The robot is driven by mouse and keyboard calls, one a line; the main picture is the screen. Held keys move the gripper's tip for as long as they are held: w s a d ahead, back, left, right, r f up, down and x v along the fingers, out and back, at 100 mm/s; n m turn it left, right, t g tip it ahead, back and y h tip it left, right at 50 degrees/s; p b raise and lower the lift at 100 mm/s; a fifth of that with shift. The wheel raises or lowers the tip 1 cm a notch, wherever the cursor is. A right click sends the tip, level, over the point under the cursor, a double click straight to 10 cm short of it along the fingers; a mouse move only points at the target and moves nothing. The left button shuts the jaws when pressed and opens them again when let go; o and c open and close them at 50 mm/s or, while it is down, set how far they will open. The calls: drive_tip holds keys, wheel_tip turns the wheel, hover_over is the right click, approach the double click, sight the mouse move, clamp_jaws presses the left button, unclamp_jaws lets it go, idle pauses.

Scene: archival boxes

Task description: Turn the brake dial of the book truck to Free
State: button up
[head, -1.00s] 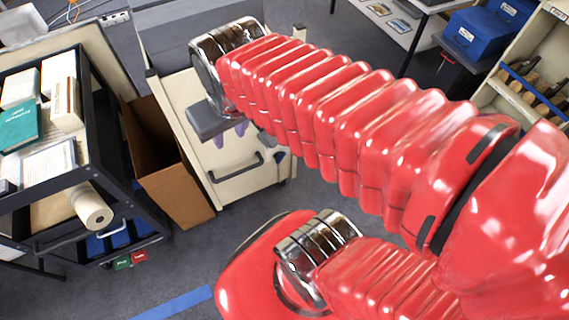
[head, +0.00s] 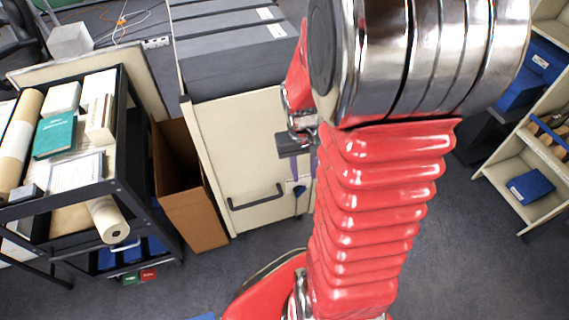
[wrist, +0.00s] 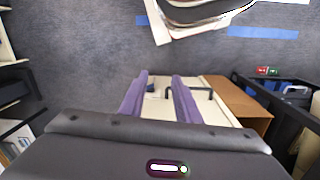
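The book truck (head: 122,186) is the black-framed cart with books at the left of the head view. It also shows at the right edge of the wrist view (wrist: 252,82). Low on its near side are a green label (head: 130,279) and a red label (head: 149,274); they also show small in the wrist view. I cannot make out the brake dial or its setting. My gripper (wrist: 160,78) has two purple fingers held apart with nothing between them. In the head view it is partly hidden behind my arm, before the cream cabinet and well away from the labels.
A cream cabinet (head: 245,140) with a dark handle (head: 257,200) stands at the centre. An open brown cardboard box (head: 190,205) stands between it and the truck. A cream shelf (head: 510,165) is at the right. The floor before the truck and box looks clear.

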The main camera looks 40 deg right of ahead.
drive_tip(key=s+d+f+m, duration=0.1)
drive_tip(key=d+f, duration=0.4)
drive_tip(key=f, duration=0.3)
drive_tip(key=s+d+f, duration=0.1)
drive_tip(key=d+f, duration=0.5)
drive_tip(key=f, duration=0.2)
drive_tip(key=s+d+f+m+t, duration=0.1)
drive_tip(key=s+d+f, duration=0.15)
drive_tip(key=f, duration=0.95)
drive_tip(key=s+d+f, duration=0.2)
drive_tip(key=s+f, duration=0.1)
drive_tip(key=f, duration=0.9)
drive_tip(key=a+f+m+t, duration=0.1)
drive_tip(key=a+f+t, duration=0.25)
drive_tip(key=f, duration=0.55)
drive_tip(key=a+f+m+t, duration=0.1)
drive_tip(key=a+f+t, duration=0.25)
drive_tip(key=f, duration=0.55)
drive_tip(key=w+r+t+h, duration=0.2)
drive_tip(key=w+r+t, duration=0.1)
drive_tip(key=r+t, duration=0.2)
drive_tip(key=w+r+m+t+h, duration=0.1)
drive_tip(key=w+r+t+h, duration=0.1)
drive_tip(key=w+r+t, duration=0.2)
wheel_tip(320, 180, up, 4)
drive_tip(key=shift+f+t, duration=0.2)
drive_tip(key=shift+t, duration=0.4)
drive_tip(key=shift+w, duration=0.1)
